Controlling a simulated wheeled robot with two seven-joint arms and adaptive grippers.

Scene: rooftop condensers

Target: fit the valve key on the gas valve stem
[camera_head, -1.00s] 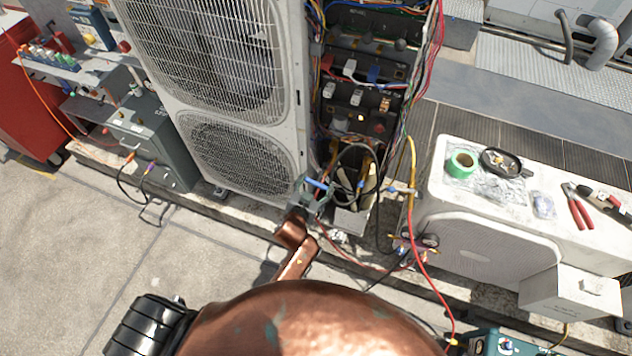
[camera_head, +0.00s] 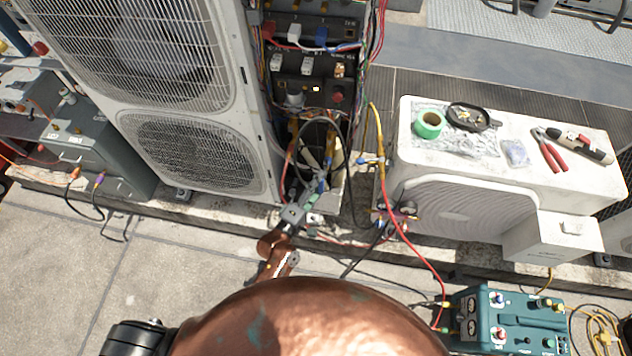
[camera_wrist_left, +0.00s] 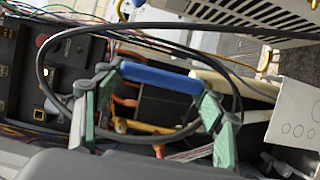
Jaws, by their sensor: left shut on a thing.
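My left gripper (camera_head: 300,207) is in front of the open lower bay of the tall condenser. In the left wrist view its two green-padded fingers (camera_wrist_left: 160,100) are shut on a blue bar, which I take to be the valve key (camera_wrist_left: 160,77). The bar lies crosswise between the fingertips; the rest of the key is hidden or too small to tell. Behind it are yellow and orange pipe parts (camera_wrist_left: 140,127) inside the bay. I cannot pick out the gas valve stem for certain. My right gripper is not in view.
The tall condenser (camera_head: 190,150) stands left of the bay. Black cable loops (camera_head: 342,150) hang around the gripper. A low white unit (camera_head: 475,205) carries green tape (camera_head: 430,124) and red pliers (camera_head: 548,150). A red hose (camera_head: 425,265) runs to a teal machine (camera_head: 510,320).

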